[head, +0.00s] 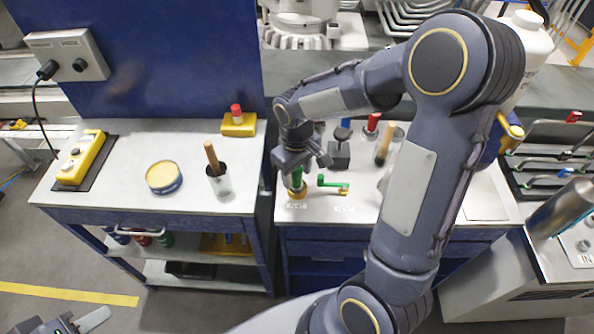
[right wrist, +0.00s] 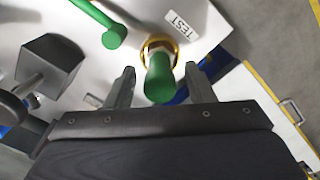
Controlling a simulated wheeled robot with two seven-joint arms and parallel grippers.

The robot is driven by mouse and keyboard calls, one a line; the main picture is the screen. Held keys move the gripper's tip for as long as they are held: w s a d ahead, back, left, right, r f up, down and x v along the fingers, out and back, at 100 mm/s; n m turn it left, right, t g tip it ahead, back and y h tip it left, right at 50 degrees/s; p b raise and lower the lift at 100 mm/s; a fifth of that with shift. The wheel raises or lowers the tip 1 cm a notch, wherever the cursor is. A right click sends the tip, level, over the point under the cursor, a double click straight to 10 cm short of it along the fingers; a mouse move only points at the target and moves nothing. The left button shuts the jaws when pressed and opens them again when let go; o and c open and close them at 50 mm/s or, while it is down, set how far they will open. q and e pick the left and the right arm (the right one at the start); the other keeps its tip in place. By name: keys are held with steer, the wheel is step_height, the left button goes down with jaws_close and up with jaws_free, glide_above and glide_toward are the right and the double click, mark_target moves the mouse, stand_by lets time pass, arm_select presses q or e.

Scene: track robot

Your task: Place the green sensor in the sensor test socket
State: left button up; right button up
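A green sensor (right wrist: 159,78) stands in a yellow-ringed socket (right wrist: 160,42) beside a label reading TEST. In the head view, the sensor (head: 297,180) is upright in its yellow ring (head: 297,193) at the front left of the right bench. My right gripper (right wrist: 160,88) is open above it, with one finger on each side and visible gaps. It also shows in the head view (head: 303,164). A second green part (head: 333,183) lies sideways to the right, by another small yellow piece. My left gripper (head: 82,324) is only partly in view at the lower left edge.
A dark grey block (head: 340,154) with a knob stands behind the sensor, and a wooden-handled tool (head: 384,148) is to its right. The left bench holds a yellow tin (head: 164,177), a brush in a cup (head: 219,182) and a yellow control box (head: 81,158).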

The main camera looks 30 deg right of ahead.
steer(key=shift+r+p, duration=0.3)
steer(key=shift+r, duration=0.2)
step_height(320, 180, up, 11)
steer(key=s+a+m+t+y, duration=0.2)
steer(key=s, duration=0.6)
steer(key=s+a+m+t+y, duration=0.1)
steer(key=s+a+m+t, duration=0.1)
steer(key=s, duration=0.7)
steer(key=shift+f+m+t+y, duration=0.2)
steer(key=shift+m+t+y, duration=0.15)
steer(key=shift+t, duration=0.45)
steer(key=shift+c, duration=0.2)
